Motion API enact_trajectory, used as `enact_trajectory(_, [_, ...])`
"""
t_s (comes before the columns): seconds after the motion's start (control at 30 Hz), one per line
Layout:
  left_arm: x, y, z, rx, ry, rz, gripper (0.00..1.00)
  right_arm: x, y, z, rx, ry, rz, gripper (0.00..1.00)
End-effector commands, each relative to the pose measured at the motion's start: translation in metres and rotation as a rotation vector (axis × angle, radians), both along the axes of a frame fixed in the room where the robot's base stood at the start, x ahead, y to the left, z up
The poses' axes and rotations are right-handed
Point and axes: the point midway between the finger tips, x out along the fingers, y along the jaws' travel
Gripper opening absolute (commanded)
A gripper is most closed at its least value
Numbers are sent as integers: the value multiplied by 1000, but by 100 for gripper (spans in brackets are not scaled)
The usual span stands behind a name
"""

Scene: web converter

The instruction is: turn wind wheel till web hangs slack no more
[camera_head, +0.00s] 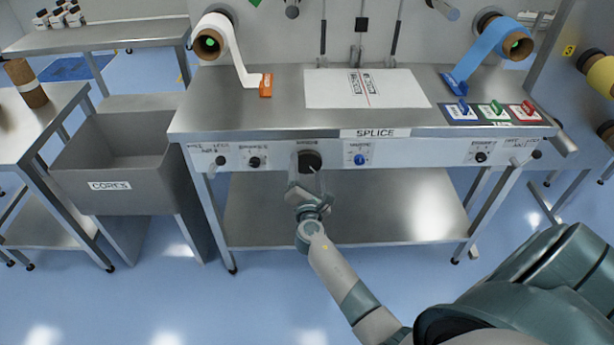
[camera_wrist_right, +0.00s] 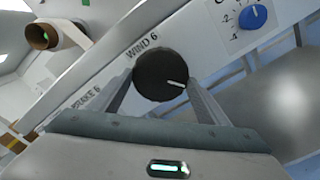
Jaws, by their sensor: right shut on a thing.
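The wind wheel (camera_head: 310,160) is a round black knob on the bench's front panel, under the splice top. In the right wrist view the wind wheel (camera_wrist_right: 158,72) is labelled "WIND 6" and has a white mark pointing to the lower right. My right gripper (camera_head: 309,168) is shut on it, with one finger on each side. A white web (camera_head: 238,55) runs from the left roll (camera_head: 208,42) down to an orange clamp (camera_head: 265,86), with a slight bend. A blue web (camera_head: 482,52) runs from the right roll to a blue clamp (camera_head: 455,83). My left gripper is not in view.
Other knobs sit along the panel, including a blue one (camera_head: 360,160). A grey cores bin (camera_head: 112,165) stands at the left. The lower shelf (camera_head: 400,205) is empty.

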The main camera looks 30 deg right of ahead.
Motion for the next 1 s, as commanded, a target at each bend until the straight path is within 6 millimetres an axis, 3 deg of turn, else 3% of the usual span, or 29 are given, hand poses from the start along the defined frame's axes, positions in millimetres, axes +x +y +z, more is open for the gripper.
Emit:
enact_trajectory(0.2, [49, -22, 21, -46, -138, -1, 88, 0, 0, -3, 158, -97, -1, 47])
enact_trajectory(0.6, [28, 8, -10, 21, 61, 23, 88, 0, 2, -2, 463, -283, -2, 47])
enact_trajectory(1.0, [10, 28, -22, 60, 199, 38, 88, 0, 1, 1, 739, -452, -2, 47])
